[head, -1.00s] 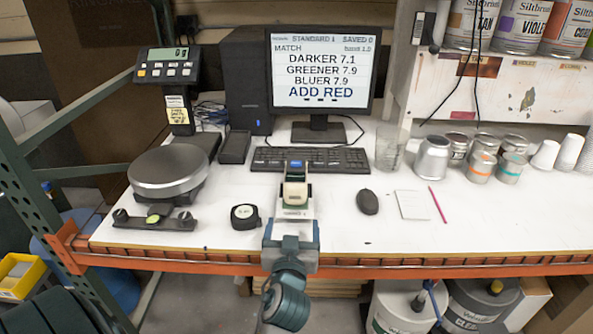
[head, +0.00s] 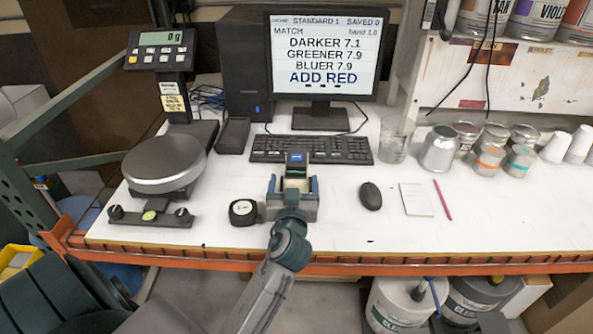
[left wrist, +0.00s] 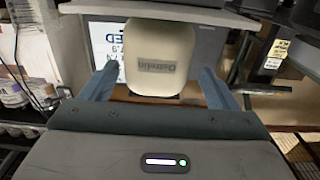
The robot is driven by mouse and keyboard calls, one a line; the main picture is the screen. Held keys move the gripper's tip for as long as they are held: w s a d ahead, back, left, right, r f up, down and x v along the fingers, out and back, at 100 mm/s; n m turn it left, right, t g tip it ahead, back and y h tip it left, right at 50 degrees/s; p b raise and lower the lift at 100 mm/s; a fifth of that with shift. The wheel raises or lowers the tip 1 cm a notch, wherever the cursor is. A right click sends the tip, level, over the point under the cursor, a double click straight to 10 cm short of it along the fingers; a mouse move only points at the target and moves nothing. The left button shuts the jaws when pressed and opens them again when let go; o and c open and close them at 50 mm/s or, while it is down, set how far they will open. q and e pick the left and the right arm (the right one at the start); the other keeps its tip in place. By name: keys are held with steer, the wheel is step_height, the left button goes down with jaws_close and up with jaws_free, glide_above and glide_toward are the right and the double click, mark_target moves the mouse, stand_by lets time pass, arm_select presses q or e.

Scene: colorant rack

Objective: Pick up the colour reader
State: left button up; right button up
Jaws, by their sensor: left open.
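The colour reader (head: 296,172) stands on the white bench in front of the keyboard, with a small blue screen on top. In the left wrist view its cream body (left wrist: 158,62) fills the space between my fingers. My left gripper (head: 293,186) is open, with one blue finger on each side of the reader. The left wrist view shows a gap between each finger and the body, so the gripper (left wrist: 158,85) is not closed on it. The reader's lower part is hidden behind the gripper. My right gripper is not in view.
The keyboard (head: 312,149) is just behind the reader. A mouse (head: 370,196) and notepad (head: 416,200) lie to the right. A round scale (head: 164,160) stands at left.

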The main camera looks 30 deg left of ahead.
mark_target(296, 172)
arm_select(q)
steer(key=w, duration=0.1)
steer(key=w+a+p, duration=0.1)
steer(key=w, duration=0.1)
steer(key=shift+w+a+r+p, duration=0.15)
steer(key=shift+a+r+p, duration=0.05)
steer(key=shift+r+p, duration=0.15)
steer(key=shift+w+a+f, duration=0.2)
steer(key=shift+s+d, duration=0.1)
steer(key=c, duration=0.5)
steer(key=shift+r, duration=0.15)
steer(key=c, duration=1.2)
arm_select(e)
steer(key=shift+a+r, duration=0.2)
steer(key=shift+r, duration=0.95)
